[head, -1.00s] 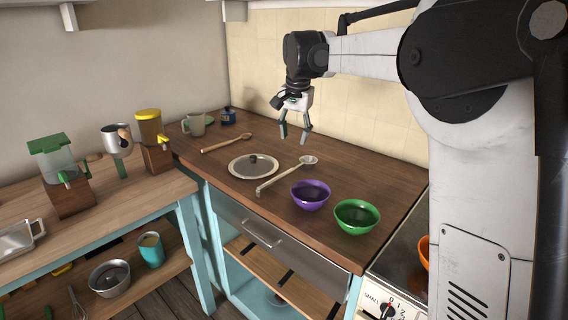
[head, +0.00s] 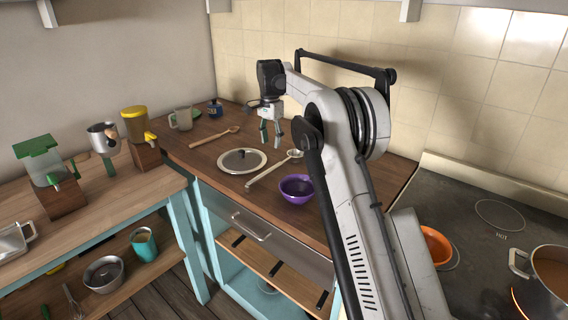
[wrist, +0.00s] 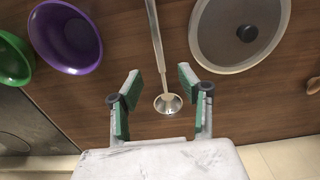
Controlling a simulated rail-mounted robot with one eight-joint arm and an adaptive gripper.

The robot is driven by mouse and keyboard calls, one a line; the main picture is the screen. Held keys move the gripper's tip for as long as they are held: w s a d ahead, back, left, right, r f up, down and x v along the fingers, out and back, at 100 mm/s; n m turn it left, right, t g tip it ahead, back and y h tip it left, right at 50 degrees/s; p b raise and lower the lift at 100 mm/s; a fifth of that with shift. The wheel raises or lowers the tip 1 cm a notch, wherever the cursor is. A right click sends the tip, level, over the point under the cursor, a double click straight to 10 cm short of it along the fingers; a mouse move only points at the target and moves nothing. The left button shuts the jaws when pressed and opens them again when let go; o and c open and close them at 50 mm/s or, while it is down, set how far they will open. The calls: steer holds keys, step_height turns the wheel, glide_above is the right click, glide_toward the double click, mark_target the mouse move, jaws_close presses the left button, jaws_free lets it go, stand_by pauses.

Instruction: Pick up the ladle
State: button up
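The ladle (head: 268,172) lies on the brown wooden countertop between the lidded pan cover and the purple bowl. Its long handle points to the front left and its round metal bowl is at the back right. In the wrist view the ladle (wrist: 157,42) runs down from the top edge, with its bowl (wrist: 168,104) showing between my fingers. My gripper (head: 271,146) is open and empty above the counter, over the ladle's bowl end. Its green-padded fingers (wrist: 153,95) are apart and do not appear to touch the ladle.
A glass lid (head: 242,160) with a dark knob lies left of the ladle. A purple bowl (head: 297,189) stands to its right, with a green bowl (wrist: 12,60) beyond. A wooden spoon (head: 214,138) lies farther left. An orange bowl (head: 436,246) and a pot (head: 548,274) are on the stove.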

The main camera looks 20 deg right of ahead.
mark_target(272, 167)
step_height(272, 167, down, 12)
steer(key=shift+s+p, duration=0.15)
steer(key=shift+p, duration=0.5)
steer(key=shift+c, duration=0.3)
jaws_close()
